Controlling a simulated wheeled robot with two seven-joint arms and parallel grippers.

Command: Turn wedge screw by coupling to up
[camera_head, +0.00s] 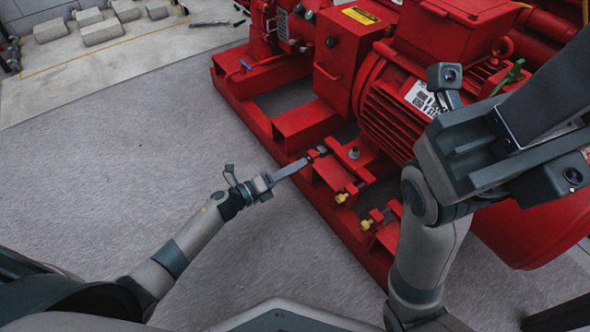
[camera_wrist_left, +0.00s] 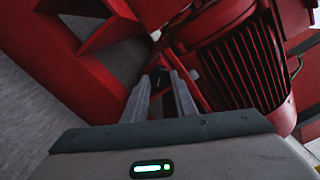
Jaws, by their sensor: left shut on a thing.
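My left gripper (camera_head: 311,156) reaches in from the left, its long grey fingers at the near edge of the red pump frame. It is shut on a small dark screw, which I take as the wedge screw by coupling (camera_head: 318,151). In the left wrist view the fingers (camera_wrist_left: 162,83) stand on either side of this dark piece (camera_wrist_left: 160,76); the fingertips hide much of it. The screw's turn angle is too small to tell. My right gripper (camera_head: 500,145) is raised large over the right side of the head view; its fingertips cannot be made out.
Two brass-coloured screws (camera_head: 342,198) (camera_head: 366,225) stick out along the near side of the red frame (camera_head: 262,128). The ribbed red motor (camera_head: 388,112) stands behind. The grey floor (camera_head: 110,130) on the left is clear; concrete blocks (camera_head: 102,32) lie far back.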

